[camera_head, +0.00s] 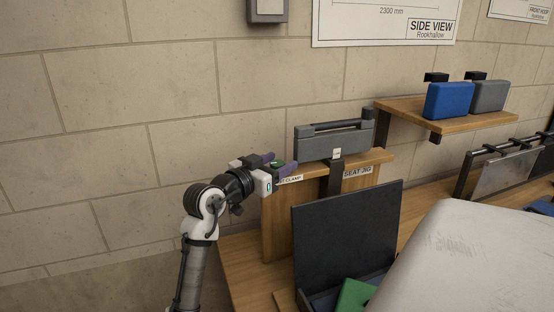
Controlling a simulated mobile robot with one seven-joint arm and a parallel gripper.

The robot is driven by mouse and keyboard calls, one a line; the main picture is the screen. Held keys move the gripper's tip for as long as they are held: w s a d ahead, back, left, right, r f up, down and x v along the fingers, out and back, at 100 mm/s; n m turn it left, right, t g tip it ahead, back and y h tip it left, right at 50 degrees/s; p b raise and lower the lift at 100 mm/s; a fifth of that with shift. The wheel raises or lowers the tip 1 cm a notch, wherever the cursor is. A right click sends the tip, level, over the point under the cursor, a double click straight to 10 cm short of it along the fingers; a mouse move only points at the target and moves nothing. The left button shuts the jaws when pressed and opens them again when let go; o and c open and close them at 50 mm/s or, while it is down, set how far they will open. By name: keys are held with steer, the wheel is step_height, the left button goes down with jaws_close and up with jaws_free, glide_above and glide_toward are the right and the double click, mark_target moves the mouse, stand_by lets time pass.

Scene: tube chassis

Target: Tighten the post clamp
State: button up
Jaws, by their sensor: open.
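A label (291,180), partly covered and reading "…ST CLAMP", is on the front edge of a wooden stand (276,222). My gripper (281,162) is at the left end of this stand, just above and left of the label. Its two dark fingers point right and are apart. A small green patch shows between or beside the fingers; I cannot tell what it belongs to. The post clamp itself is not clearly visible, and my gripper covers that spot. I cannot tell whether the fingers touch anything.
A grey jig with a bar (334,140) stands on the stand, right of my gripper, above a "SEAT JIG" label (357,172). A black panel (345,235) stands in front. A large pale surface (480,255) fills the lower right. A shelf (440,117) holds blue and grey boxes.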

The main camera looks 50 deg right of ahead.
steer(key=c, duration=1)
steer(key=m+g+b, duration=0.2)
steer(key=g+b, duration=0.1)
steer(key=shift+d+f, duration=0.1)
steer(key=shift+f, duration=0.15)
steer(key=shift+r+m+g+y+b, duration=0.15)
steer(key=shift+m+g+y+b, duration=0.25)
steer(key=shift+m+g, duration=0.45)
steer(key=shift+r+m+g+y+b, duration=0.1)
steer(key=shift+m+g+y+b, duration=0.35)
steer(key=shift+g, duration=0.7)
steer(key=o, duration=1)
